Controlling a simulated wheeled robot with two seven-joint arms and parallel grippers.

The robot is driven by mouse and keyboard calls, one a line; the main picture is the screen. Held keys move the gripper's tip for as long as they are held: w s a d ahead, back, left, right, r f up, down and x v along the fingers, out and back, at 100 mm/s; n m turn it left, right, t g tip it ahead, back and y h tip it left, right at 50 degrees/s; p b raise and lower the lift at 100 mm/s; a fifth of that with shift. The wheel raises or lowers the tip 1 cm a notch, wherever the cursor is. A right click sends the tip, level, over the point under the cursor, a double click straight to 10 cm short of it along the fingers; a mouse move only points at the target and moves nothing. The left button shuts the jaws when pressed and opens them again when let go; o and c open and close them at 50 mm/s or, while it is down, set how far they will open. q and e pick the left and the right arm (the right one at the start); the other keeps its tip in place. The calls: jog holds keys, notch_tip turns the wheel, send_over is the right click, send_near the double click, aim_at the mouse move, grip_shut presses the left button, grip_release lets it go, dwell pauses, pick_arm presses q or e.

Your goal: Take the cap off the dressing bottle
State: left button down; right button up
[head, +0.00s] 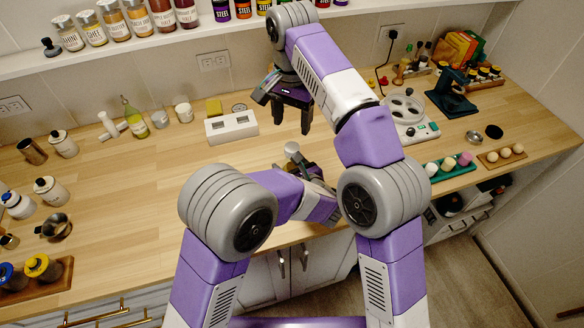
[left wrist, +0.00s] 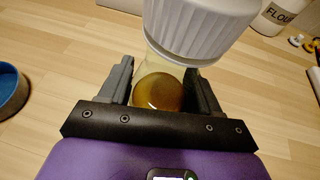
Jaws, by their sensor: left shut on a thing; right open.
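The dressing bottle (left wrist: 158,90) is clear with amber contents and has a wide, ribbed white cap (left wrist: 200,25) on its top. My left gripper (left wrist: 160,72) is shut on the bottle body below the cap, with one finger on each side. In the head view, the cap (head: 292,148) shows small and pale above the left gripper (head: 303,168), over the counter's front part. Most of the bottle is hidden there by my left gripper and arm. My right gripper (head: 291,112) is open and empty, its fingers pointing down, above and beyond the cap, apart from it.
A white block with slots (head: 232,127) stands behind on the wooden counter (head: 130,195). A green bottle (head: 135,120) and jars stand at the back left. A white scale-like device (head: 405,110) and egg trays (head: 450,165) are on the right. The left-middle counter is clear.

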aim_at(292, 147)
jog(key=m, duration=0.5)
jog(key=shift+f, duration=0.15)
jog(key=m, duration=0.6)
jog(key=shift+f, duration=0.1)
jog(key=m, duration=0.5)
jog(key=shift+m, duration=0.4)
jog(key=m, duration=0.5)
jog(key=shift+r+m, duration=0.25)
jog(key=shift+m, duration=0.05)
jog(key=shift+f, duration=4)
jog(key=shift+c, duration=0.2)
